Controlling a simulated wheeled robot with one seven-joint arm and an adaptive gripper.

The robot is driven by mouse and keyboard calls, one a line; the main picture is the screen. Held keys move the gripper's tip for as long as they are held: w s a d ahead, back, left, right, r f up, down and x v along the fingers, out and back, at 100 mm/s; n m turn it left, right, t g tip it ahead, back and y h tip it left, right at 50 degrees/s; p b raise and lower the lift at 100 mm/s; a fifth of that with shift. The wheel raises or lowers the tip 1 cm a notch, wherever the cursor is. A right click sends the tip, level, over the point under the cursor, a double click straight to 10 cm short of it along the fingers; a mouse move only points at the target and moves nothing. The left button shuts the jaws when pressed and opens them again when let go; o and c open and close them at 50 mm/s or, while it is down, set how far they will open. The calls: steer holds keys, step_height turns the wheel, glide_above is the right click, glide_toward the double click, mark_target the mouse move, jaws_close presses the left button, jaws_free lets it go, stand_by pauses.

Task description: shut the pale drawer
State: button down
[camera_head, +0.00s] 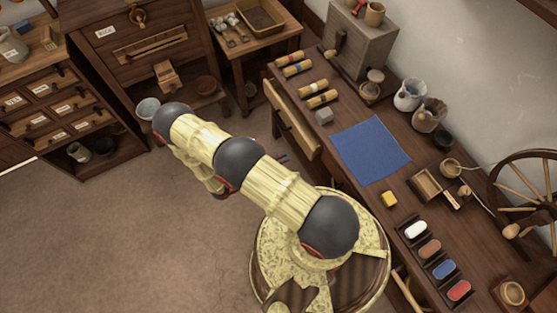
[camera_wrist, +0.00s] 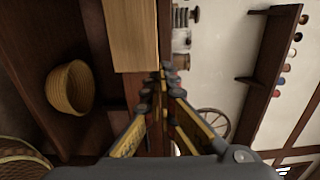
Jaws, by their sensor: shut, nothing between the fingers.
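The pale drawer (camera_head: 293,128) has a light wood front on the long dark counter's left side in the head view. Its front stands out from the counter edge, so it is partly open; how far is hard to tell. In the wrist view a pale wood panel (camera_wrist: 130,35), seemingly this drawer's front, is at the top centre. My gripper (camera_wrist: 165,72) is shut and empty, with its fingertips close beside that panel's lower right corner. I cannot tell whether they touch.
The dark counter (camera_head: 379,206) carries a blue cloth (camera_head: 370,149), rolls, jars and coloured blocks. A drawer cabinet (camera_head: 57,115) stands at left, a small table (camera_head: 283,43) at the back. A woven basket (camera_wrist: 70,88) shows in the wrist view. The floor at lower left is clear.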

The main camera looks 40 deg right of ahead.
mark_target(308, 146)
steer(key=b+x, duration=0.1)
steer(key=x, duration=0.9)
steer(key=shift+b, duration=0.4)
steer(key=shift+x, duration=1.35)
